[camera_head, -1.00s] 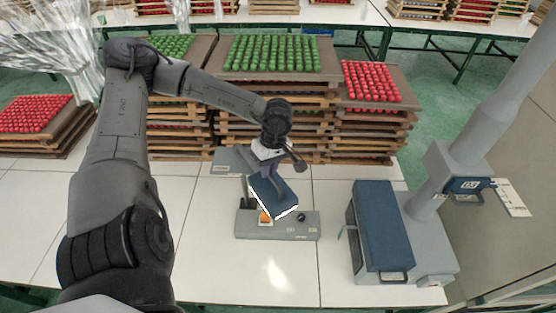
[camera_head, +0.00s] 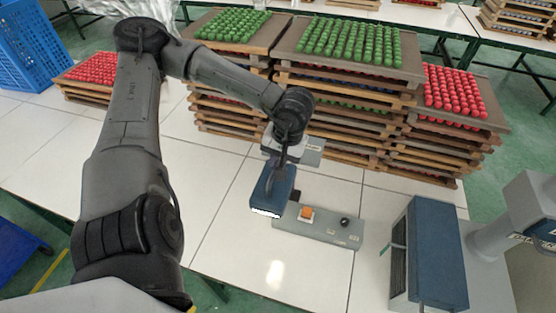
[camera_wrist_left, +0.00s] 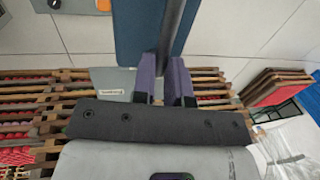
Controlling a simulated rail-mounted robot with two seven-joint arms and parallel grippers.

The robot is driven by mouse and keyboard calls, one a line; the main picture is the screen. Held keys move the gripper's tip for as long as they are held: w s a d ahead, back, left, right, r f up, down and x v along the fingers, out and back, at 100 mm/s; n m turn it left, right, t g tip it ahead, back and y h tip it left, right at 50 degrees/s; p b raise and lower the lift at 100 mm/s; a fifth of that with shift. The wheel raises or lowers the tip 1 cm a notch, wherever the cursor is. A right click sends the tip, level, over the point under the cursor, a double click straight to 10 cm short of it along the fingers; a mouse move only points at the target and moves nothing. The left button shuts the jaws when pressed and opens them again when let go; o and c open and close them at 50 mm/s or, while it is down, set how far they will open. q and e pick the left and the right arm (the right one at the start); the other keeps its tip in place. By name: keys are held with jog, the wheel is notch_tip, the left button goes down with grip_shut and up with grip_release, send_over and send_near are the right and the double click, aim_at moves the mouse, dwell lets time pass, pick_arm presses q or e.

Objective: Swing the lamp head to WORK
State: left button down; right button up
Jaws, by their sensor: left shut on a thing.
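My left gripper (camera_head: 281,163) is above the head, shut on a dark bar at the head. In the left wrist view, the purple fingers (camera_wrist_left: 166,84) close around this bar, with the blue head (camera_wrist_left: 138,32) beyond. A grey labelled plate (camera_head: 312,152) lies behind the lamp; its text is unreadable.
Stacked wooden trays of green balls (camera_head: 350,40) and red balls (camera_head: 455,90) stand behind the lamp. A blue crate (camera_head: 28,45) is at far left. The white table front is clear.

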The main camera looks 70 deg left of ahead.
dwell(0.4)
pick_arm(q)
jog(key=c, duration=1.1)
grip_release()
jog(key=shift+s+a, duration=0.15)
jog(key=shift+c, duration=0.2)
jog(key=shift+w+r, duration=0.2)
jog(key=shift+r, duration=0.4)
notch_tip(320, 180, up, 12)
jog(key=w+d, duration=0.1)
jog(key=w, duration=0.1)
jog(key=shift+d+r, duration=0.2)
jog(key=shift+d, duration=0.1)
